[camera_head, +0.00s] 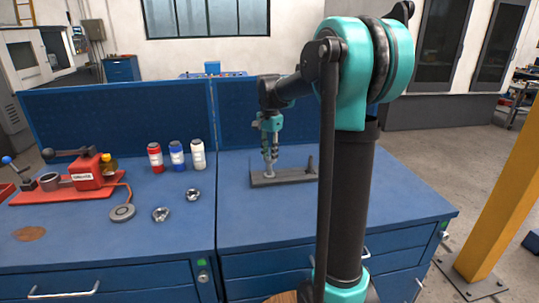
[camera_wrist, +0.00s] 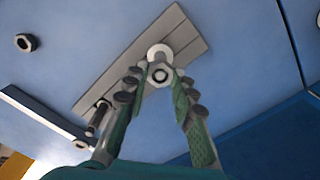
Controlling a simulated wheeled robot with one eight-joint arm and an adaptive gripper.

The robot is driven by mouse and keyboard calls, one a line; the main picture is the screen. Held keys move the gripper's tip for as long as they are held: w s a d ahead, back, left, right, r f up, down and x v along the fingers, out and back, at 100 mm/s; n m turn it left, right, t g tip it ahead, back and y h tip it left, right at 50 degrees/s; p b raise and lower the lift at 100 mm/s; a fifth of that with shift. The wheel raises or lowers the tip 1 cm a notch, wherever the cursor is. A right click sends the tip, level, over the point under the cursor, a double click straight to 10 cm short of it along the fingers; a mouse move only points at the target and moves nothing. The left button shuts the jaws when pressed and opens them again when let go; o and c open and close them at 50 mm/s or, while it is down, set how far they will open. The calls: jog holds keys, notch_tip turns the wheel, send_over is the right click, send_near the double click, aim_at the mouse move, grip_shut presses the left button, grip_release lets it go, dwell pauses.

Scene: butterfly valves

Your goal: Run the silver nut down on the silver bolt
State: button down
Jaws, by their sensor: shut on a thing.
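In the head view my gripper (camera_head: 270,158) points down over the left part of a grey plate (camera_head: 290,179) on the blue bench. In the wrist view its two green fingers are shut on the silver nut (camera_wrist: 160,75), whose round opening faces the camera. A pale round piece (camera_wrist: 160,52), apparently part of the silver bolt, shows just beyond the nut over the plate (camera_wrist: 186,35). How far the nut sits on the thread cannot be told. A dark upright bolt (camera_head: 309,165) stands at the plate's right end; it also shows in the wrist view (camera_wrist: 97,119).
A loose nut (camera_wrist: 25,42) lies on the bench in the wrist view. The bench front is clear.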

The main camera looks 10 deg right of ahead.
jog(key=m, duration=0.8)
jog(key=shift+m, duration=0.4)
jog(key=m, duration=0.3)
jog(key=shift+m, duration=0.4)
jog(key=m, duration=0.4)
jog(key=c, duration=1.2)
grip_release()
jog(key=shift+r, duration=0.1)
